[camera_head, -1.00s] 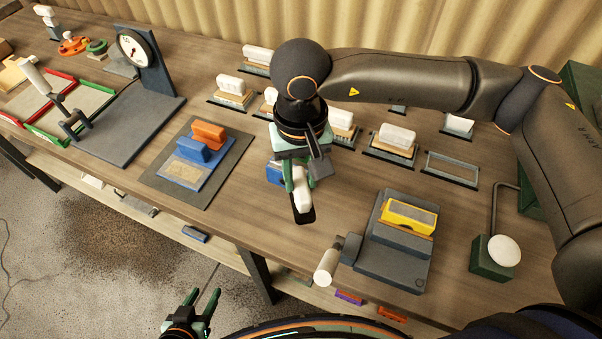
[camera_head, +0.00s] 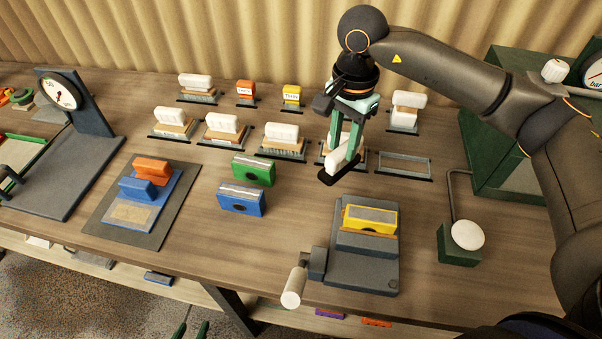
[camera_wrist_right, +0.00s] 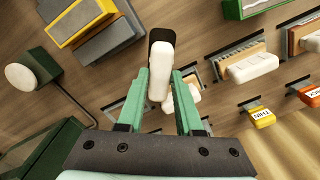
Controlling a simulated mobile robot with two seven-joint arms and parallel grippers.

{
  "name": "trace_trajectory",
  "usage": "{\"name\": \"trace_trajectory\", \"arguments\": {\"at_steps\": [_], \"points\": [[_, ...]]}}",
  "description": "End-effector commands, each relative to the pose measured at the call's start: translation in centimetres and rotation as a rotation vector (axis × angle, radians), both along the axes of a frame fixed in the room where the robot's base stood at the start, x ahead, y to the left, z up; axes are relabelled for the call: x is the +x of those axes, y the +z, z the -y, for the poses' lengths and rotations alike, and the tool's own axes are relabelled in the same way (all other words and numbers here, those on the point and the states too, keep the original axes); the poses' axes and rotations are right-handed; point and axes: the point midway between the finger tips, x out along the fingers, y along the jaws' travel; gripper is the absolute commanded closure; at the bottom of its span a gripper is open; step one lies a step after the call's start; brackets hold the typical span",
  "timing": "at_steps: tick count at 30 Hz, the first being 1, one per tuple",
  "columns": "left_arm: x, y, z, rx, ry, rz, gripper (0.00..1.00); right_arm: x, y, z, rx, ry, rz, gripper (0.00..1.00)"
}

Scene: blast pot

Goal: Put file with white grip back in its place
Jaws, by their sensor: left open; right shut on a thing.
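My right gripper (camera_head: 347,150) is shut on a file with a white grip (camera_head: 337,160) and a dark flat base, held above the table. In the right wrist view the white grip (camera_wrist_right: 160,80) sits between the green fingers (camera_wrist_right: 162,92). An empty grey holder frame (camera_head: 405,164) lies just right of the held file. Other white-grip files, such as one (camera_head: 282,138) left of the gripper, stand in holders. A holder behind the gripper is partly hidden. My left gripper (camera_head: 191,330) shows only its open fingertips at the bottom edge.
A grey vise (camera_head: 350,270) with a yellow block (camera_head: 370,219) stands in front. Green (camera_head: 254,170) and blue (camera_head: 241,198) blocks lie left of it. A green box (camera_head: 500,140) and a white-knobbed green block (camera_head: 458,246) are at right. A dial stand (camera_head: 75,110) is at left.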

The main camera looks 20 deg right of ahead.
Motion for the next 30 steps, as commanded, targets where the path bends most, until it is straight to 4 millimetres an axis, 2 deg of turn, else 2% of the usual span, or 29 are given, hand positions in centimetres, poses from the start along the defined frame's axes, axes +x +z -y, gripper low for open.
{"name": "trace_trajectory", "arguments": {"at_steps": [1,6,12,15,18,30], "points": [[0.0,-0.7,0.0,0.000,0.000,-0.001,0.50,0.5,-0.4,2.7,-0.001,-0.156,-0.004,1.00],[-0.1,-1.6,0.0,0.000,0.000,-0.002,0.50,1.2,-0.2,9.6,-0.007,-0.573,-0.013,1.00],[-0.1,-2.4,0.0,0.001,0.000,-0.003,0.50,0.8,0.1,15.2,-0.014,-0.868,-0.008,1.00],[-0.1,-2.6,0.0,0.001,0.000,-0.003,0.50,0.6,0.1,16.7,-0.017,-0.944,-0.006,1.00],[-0.1,-2.7,0.0,0.001,0.000,-0.003,0.50,0.5,0.2,17.5,-0.018,-0.982,-0.004,1.00],[-0.1,-2.5,0.0,0.001,0.000,-0.003,0.50,0.5,0.4,17.6,-0.017,-0.988,-0.003,1.00]]}}
